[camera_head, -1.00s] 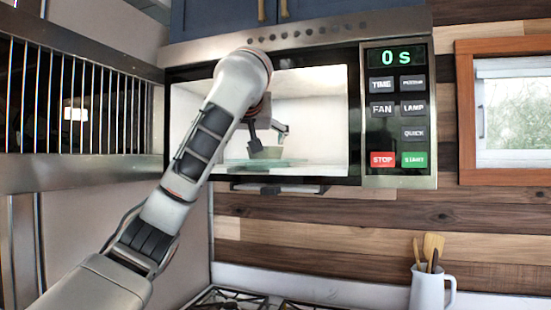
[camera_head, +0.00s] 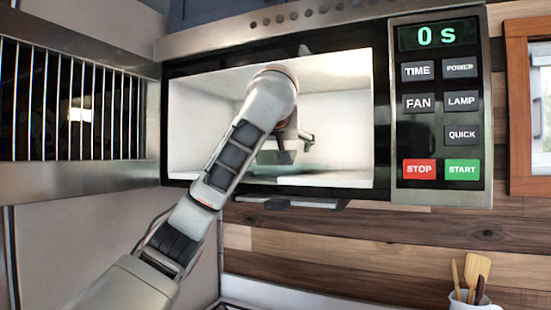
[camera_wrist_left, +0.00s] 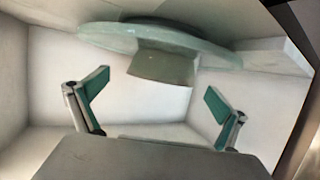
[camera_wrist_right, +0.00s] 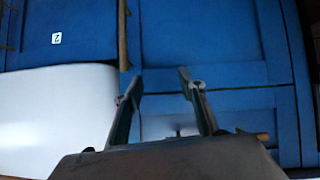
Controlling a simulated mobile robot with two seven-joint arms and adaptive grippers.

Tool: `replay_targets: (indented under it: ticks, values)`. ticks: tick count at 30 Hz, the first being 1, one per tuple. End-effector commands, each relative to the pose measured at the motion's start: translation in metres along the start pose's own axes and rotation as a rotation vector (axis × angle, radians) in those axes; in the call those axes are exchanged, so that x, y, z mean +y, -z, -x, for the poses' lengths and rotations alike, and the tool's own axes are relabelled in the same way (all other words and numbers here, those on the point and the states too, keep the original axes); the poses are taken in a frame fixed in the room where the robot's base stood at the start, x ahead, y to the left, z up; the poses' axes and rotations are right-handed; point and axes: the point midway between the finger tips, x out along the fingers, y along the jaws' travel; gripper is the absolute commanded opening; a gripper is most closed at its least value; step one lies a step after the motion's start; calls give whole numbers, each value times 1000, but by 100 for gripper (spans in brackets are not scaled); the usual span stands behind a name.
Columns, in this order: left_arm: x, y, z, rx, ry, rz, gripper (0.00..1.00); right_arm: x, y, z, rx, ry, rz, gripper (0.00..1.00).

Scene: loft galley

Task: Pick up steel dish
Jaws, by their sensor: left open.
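The steel dish (camera_head: 267,158) is a small greyish bowl on the glass turntable (camera_head: 275,169) inside the open microwave, partly hidden by my left gripper (camera_head: 297,148) in the head view. The left wrist view looks upside down, with the dish (camera_wrist_left: 162,68) below the turntable (camera_wrist_left: 190,40) in the picture. There my left gripper (camera_wrist_left: 157,82) is open, its fingers apart to either side of the dish. The dish lies beyond the fingertips, and I see no contact. My right gripper (camera_wrist_right: 160,78) appears open and empty, seen only in its wrist view.
The microwave's side wall (camera_head: 379,120) and control panel (camera_head: 440,110) bound the opening on the right. A slatted metal rack (camera_head: 75,105) is at left. A utensil jug (camera_head: 470,299) stands lower right. Blue cabinet fronts (camera_wrist_right: 215,45) lie before the right gripper.

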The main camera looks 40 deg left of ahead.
Motion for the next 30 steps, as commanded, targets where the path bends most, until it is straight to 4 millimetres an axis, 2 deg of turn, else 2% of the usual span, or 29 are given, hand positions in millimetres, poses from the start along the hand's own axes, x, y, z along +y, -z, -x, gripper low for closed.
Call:
replay_targets:
  ticks: [7, 13, 17, 24, 29, 30]
  values:
    - [-6, 2, -23, -2, 6, 0, 100, 8, 10, 8, -7, -10, 4, 40]
    - [-5, 1, -45, -2, 3, 0, 100, 20, -4, 10, -46, -32, 2, 40]
    - [-5, 1, -51, 0, 3, -1, 100, 21, -12, 11, -62, -35, -1, 40]
    - [-5, 0, -52, 1, 2, -1, 100, 20, -11, 11, -60, -38, -9, 40]
    - [-5, 0, -52, 1, 1, 0, 58, 18, -9, 11, -56, -36, -13, 40]
    - [-5, 0, -52, 1, 1, 0, 58, 17, -8, 11, -55, -35, -14, 40]
